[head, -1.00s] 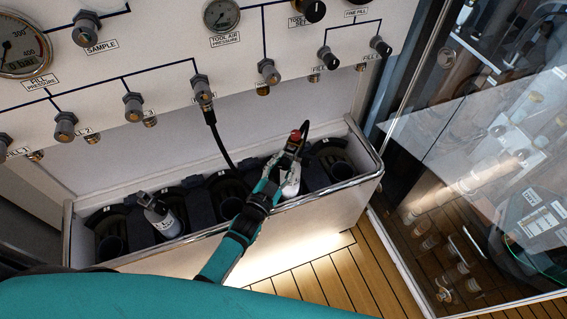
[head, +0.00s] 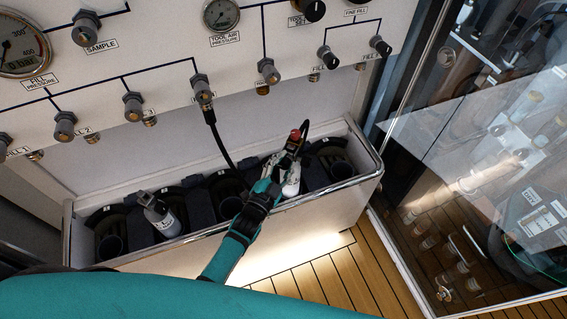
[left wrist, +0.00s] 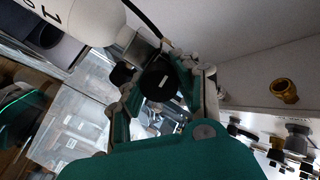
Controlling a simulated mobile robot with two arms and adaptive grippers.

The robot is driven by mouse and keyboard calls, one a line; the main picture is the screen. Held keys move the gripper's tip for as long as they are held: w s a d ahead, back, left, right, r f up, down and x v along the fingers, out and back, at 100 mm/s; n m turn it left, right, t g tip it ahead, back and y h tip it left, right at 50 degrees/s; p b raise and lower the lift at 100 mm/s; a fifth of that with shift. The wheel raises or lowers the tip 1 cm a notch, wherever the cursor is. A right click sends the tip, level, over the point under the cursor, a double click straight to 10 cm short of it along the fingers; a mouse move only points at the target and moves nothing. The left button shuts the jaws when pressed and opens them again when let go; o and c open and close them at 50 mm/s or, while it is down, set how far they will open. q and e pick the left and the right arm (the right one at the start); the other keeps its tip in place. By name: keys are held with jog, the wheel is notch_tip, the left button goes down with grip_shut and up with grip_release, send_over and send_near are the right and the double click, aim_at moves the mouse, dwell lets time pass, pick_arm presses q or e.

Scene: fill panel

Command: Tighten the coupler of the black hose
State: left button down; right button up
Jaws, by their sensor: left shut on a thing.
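The black hose (head: 221,146) hangs from a fitting on the white panel and runs down behind my left gripper. A white cylinder (head: 292,187) with a red-topped valve (head: 295,136) stands in the rack, just right of the gripper. My left gripper (head: 280,171) is at the cylinder's valve. The fingers hide part of the coupler. My right gripper is not in view.
The rack (head: 345,197) has a metal rim and several slots; another cylinder (head: 163,217) stands at its left. The panel (head: 170,60) carries gauges, knobs and fittings above. A glass door (head: 470,170) is on the right, and wooden floor shows below.

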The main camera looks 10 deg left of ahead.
pick_arm(q)
jog(key=c, duration=0.9)
grip_release()
jog(key=shift+f, duration=0.1)
jog(key=v, duration=1.2)
jog(key=s+a+f+n+g+y, duration=0.15)
jog(key=s+f+g, duration=0.35)
jog(key=f, duration=0.7)
jog(key=s+a+f+n+g+y, duration=0.1)
jog(key=s+a+f+n+g, duration=0.15)
jog(key=s+f, duration=0.7)
jog(key=s+a+f+n+g, duration=0.1)
jog(key=s+f+g, duration=0.2)
jog(key=s+f, duration=0.2)
jog(key=s+a+f+n+g+y, duration=0.1)
jog(key=s+a+f+g, duration=0.1)
jog(key=s+f, duration=0.4)
jog(key=s+a+f+n+g, duration=0.1)
jog(key=s+f+g, duration=0.3)
jog(key=s, duration=0.4)
jog(key=shift+s+a+f+n+y, duration=0.3)
jog(key=shift+s+a+f, duration=0.1)
jog(key=shift+a+f, duration=0.35)
